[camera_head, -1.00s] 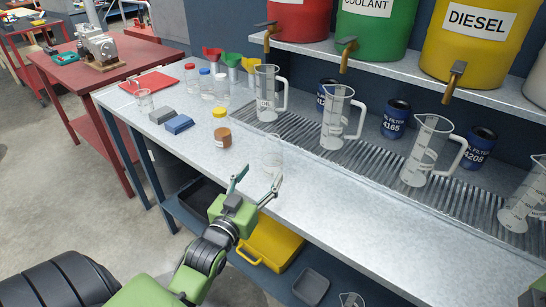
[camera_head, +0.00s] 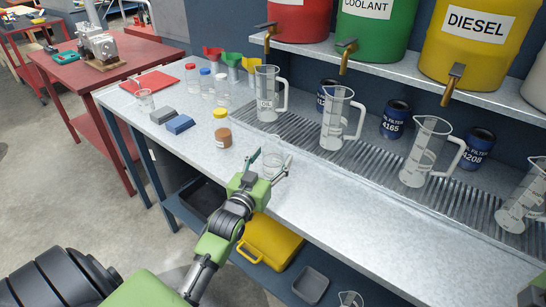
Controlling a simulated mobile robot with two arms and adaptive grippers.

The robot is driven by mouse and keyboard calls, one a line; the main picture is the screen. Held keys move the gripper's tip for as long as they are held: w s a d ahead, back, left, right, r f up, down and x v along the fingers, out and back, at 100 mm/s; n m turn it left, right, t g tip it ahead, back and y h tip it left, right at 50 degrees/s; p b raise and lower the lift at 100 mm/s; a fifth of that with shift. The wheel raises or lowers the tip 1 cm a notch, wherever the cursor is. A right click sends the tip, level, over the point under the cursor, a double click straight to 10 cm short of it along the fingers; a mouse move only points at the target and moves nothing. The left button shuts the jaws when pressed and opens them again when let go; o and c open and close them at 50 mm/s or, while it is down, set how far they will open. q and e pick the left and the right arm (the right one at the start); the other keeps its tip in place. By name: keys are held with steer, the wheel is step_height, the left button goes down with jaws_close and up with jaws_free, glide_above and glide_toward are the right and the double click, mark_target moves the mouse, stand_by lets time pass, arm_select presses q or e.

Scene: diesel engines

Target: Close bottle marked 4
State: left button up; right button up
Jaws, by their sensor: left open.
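My left gripper (camera_head: 270,165) is open over the front of the workbench. Its fingers are spread near a clear, open-topped container (camera_head: 273,157); I cannot tell whether they touch it. A bottle with brown contents and a yellow cap (camera_head: 221,131) stands upright to the left of the gripper. Its label is too small to read. Several clear bottles stand farther back, among them a red-capped one (camera_head: 192,78), a blue-capped one (camera_head: 206,84) and a pale-capped one (camera_head: 222,91). No number 4 is readable on any bottle. My right gripper is not in view.
The metal workbench (camera_head: 350,210) is clear to the right of the gripper. Clear measuring jugs (camera_head: 337,120) stand along the grating behind. Grey (camera_head: 162,115) and blue (camera_head: 179,124) blocks lie at the left. A yellow case (camera_head: 272,243) is on the lower shelf.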

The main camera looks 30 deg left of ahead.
arm_select(q)
steer(key=shift+w+a, duration=0.1)
steer(key=shift+w, duration=0.5)
steer(key=shift+s, duration=0.1)
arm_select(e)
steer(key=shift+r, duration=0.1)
arm_select(q)
steer(key=c, duration=1.2)
steer(key=shift+c, duration=0.2)
steer(key=shift+r, duration=0.1)
